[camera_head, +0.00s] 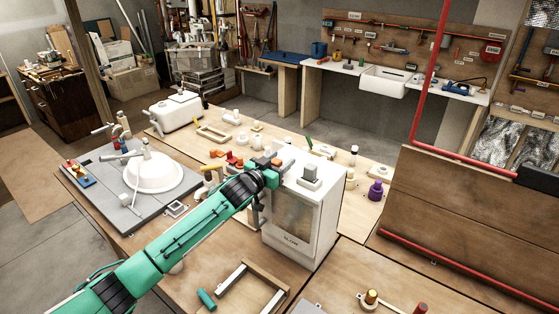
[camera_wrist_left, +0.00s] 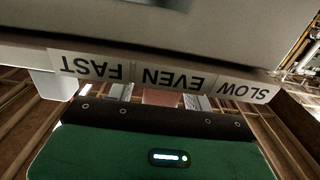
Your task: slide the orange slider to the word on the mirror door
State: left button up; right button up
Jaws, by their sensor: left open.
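The white heater (camera_head: 328,222) stands on the bench with a mirror-like door (camera_head: 288,216) on its front. The small dark word (camera_head: 291,240) low on the door appears to read SLOW. In the left wrist view a white label strip (camera_wrist_left: 215,84) carries SLOW, EVEN and FAST upside down. My left gripper (camera_head: 268,172) is at the heater's upper left edge. In the left wrist view its open fingers (camera_wrist_left: 158,99) stand either side of a dull reddish-orange piece, apparently the slider (camera_wrist_left: 159,96), near EVEN. Whether they touch it cannot be told. My right gripper is out of view.
A grey block (camera_head: 309,174) sits on the heater's top. Orange pieces (camera_head: 234,159) lie left of it, and a purple bottle (camera_head: 376,190) stands right. A white basin (camera_head: 154,172) and a wooden frame (camera_head: 252,290) occupy other parts of the bench.

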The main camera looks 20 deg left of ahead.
pick_arm(q)
jog(key=c, duration=0.3)
grip_shut()
jog(key=a, duration=0.1)
jog(key=w+a, duration=0.1)
jog(key=a, duration=0.2)
jog(key=shift+w+a, duration=0.3)
jog(key=shift+a, duration=0.05)
jog(key=shift+r, duration=0.1)
jog(key=shift+o, duration=1.5)
grip_release()
jog(key=shift+a, duration=0.1)
